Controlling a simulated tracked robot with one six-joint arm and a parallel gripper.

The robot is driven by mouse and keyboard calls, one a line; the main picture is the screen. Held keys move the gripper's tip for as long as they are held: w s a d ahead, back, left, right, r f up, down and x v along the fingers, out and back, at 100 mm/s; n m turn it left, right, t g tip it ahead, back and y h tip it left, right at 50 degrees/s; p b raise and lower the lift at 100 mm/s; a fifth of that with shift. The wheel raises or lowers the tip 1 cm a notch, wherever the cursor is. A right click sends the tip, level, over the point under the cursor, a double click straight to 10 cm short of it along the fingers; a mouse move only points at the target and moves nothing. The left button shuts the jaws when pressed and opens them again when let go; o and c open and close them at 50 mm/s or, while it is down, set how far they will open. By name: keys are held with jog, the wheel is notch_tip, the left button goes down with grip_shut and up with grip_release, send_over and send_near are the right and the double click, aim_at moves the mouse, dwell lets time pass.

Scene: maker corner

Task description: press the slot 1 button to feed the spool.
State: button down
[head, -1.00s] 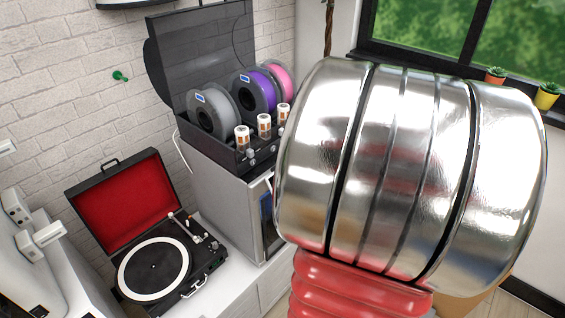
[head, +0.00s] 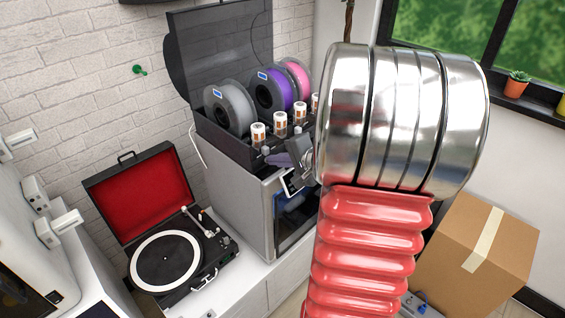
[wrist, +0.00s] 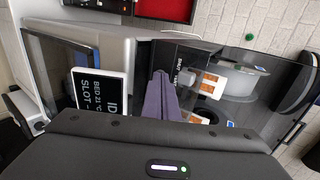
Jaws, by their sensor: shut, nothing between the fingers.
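The black spool box (head: 212,136) has its smoky lid raised and sits on a grey printer (head: 240,196). It holds a grey spool (head: 234,108), a purple spool (head: 283,91) and a pink spool (head: 297,72). A small grey button (head: 265,150) shows on its front edge; I cannot read which slot it serves. My gripper (head: 272,159) is shut and empty, close to the box front. In the wrist view its fingers (wrist: 160,76) end beside small white lettering on the box; contact cannot be told. The printer's screen (wrist: 97,96) partly reads "ID", "BED 21" and "SLOT -".
White-and-orange canisters (head: 259,134) stand along the box front. An open record player (head: 165,262) is on the white cabinet (head: 245,285) at the left. A cardboard box (head: 478,255) stands at the right. My arm hides the box's right end.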

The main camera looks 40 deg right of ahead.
jog(key=shift+w, duration=0.1)
jog(key=shift+w+r, duration=0.1)
jog(key=shift+w, duration=0.4)
jog(key=shift+r, duration=0.1)
jog(key=shift+a, duration=0.1)
jog(key=shift+s+f, duration=0.2)
jog(key=shift+s, duration=0.1)
jog(key=s, duration=0.4)
jog(key=shift+s+d+r, duration=0.25)
jog(key=v, duration=0.9)
jog(key=shift+s, duration=0.15)
jog(key=shift+a, duration=0.1)
